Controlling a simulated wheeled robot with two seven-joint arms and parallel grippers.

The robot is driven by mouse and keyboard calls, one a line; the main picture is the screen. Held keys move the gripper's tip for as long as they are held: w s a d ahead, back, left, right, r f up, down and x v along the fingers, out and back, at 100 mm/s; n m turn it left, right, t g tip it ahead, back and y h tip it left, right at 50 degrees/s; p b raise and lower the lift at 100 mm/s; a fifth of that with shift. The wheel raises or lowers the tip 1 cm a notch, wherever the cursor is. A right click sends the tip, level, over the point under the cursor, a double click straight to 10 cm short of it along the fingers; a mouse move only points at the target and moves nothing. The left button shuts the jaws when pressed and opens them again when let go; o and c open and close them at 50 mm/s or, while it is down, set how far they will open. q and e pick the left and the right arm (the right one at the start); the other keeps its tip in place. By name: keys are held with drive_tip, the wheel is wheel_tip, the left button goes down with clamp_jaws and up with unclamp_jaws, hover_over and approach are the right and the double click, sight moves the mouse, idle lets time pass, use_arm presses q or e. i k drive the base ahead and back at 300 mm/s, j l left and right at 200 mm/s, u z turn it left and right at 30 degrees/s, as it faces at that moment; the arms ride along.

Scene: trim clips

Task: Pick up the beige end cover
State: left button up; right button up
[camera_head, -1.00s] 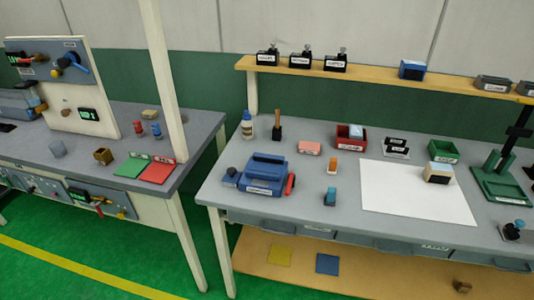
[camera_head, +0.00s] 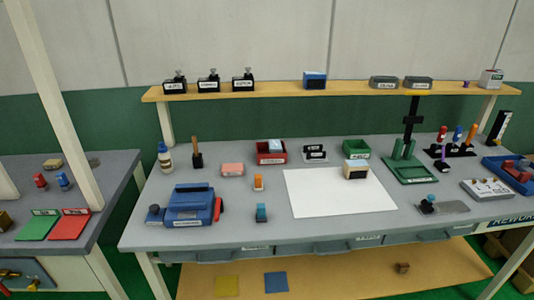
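No part is clearly readable as the beige end cover. A small beige block (camera_head: 53,163) lies on the left bench, near a red and a blue piece. A beige and black block with a pale top (camera_head: 356,169) stands at the upper right of the white sheet (camera_head: 336,193) on the main bench. I cannot tell from their shapes which one is the end cover. Neither of my grippers is in view.
The main bench (camera_head: 267,223) holds a blue machine (camera_head: 190,205), a pink block (camera_head: 232,169), a red bin (camera_head: 270,152), a green bin (camera_head: 357,149) and a green stand (camera_head: 410,170). A wooden shelf (camera_head: 280,89) runs above. The white sheet is mostly clear.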

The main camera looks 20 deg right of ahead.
sight(357, 169)
drive_tip(key=z, duration=1.25)
drive_tip(key=l+u, duration=0.3)
drive_tip(key=i+j, duration=0.05)
drive_tip(key=j, duration=0.05)
